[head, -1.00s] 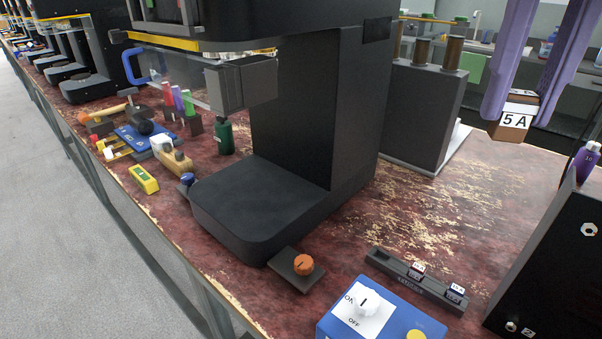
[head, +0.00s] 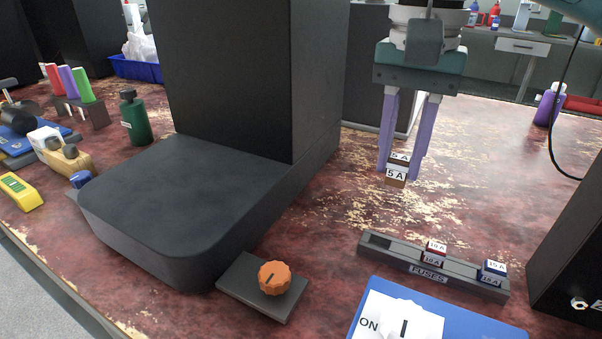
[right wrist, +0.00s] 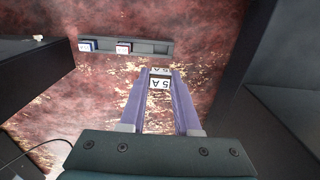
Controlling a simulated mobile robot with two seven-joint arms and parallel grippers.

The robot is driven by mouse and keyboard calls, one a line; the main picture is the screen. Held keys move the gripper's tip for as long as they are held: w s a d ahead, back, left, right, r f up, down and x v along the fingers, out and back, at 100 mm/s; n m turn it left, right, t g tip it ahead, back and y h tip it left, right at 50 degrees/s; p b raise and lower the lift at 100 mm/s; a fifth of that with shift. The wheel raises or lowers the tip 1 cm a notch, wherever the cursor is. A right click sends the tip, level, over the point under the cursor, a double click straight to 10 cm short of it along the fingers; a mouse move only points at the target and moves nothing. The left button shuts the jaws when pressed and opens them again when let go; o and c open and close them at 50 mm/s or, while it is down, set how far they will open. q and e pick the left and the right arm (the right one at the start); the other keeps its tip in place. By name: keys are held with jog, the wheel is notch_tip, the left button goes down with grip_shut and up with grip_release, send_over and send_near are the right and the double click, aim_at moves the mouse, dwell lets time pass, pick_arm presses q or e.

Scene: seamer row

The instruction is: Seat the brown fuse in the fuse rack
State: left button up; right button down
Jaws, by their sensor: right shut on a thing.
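The brown fuse (head: 397,171), with white "5 A" labels, is held between the purple fingers of my right gripper (head: 404,172). It is above the bench, behind the fuse rack. The dark fuse rack (head: 400,253), marked "FUSES", lies in the front right of the head view. A red fuse (head: 434,252) sits near its middle and a blue fuse (head: 492,272) at its right end; its left part looks empty. In the right wrist view the fuse (right wrist: 160,82) shows between the fingertips, with the rack (right wrist: 150,47) beyond it. My left gripper is not in view.
A black machine with a broad base (head: 190,195) stands left of the rack. An orange knob (head: 274,278) on a plate and a blue switch box (head: 440,315) are in front. A black box (head: 570,265) stands at right. Bench around the held fuse is clear.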

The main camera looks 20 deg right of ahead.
aim_at(394, 185)
notch_tip(394, 185, down, 8)
jog(key=shift+r+b, duration=0.2)
jog(key=shift+b, duration=0.7)
notch_tip(394, 185, down, 4)
jog(key=shift+f+b, duration=0.1)
jog(key=shift+b, duration=0.75)
jog(key=shift+w, duration=0.1)
jog(key=c, duration=0.6)
grip_release()
